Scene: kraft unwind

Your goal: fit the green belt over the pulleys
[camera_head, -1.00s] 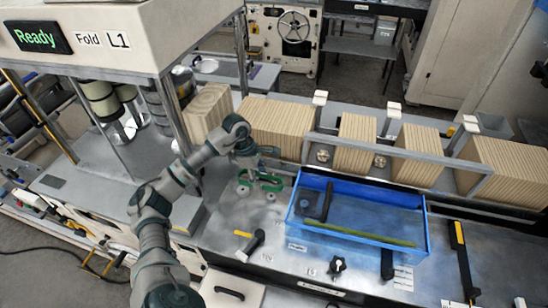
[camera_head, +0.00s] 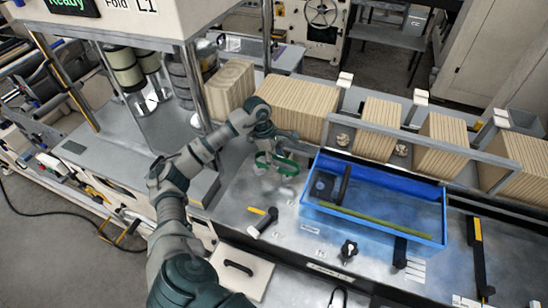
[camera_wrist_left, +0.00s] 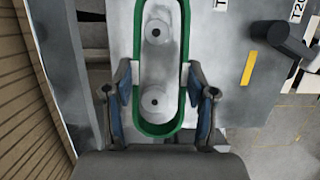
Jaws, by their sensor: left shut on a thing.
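The green belt (camera_head: 284,167) is a long loop that my left gripper (camera_wrist_left: 159,88) holds across its width, one finger at each long side. In the left wrist view the belt (camera_wrist_left: 137,40) outlines two pale round pulleys, a far pulley (camera_wrist_left: 156,32) and a near pulley (camera_wrist_left: 155,101). Both appear inside the loop from above. I cannot tell whether the belt is seated on them or held above them. In the head view my left gripper (camera_head: 276,146) is over the belt, and the pulleys are small and partly hidden. My right gripper is not in view.
A blue open bin (camera_head: 375,235) stands right of the belt. A yellow-and-black lever (camera_head: 264,222) lies in front of it. Cardboard stacks (camera_head: 290,103) and a grey rail (camera_head: 420,150) run behind.

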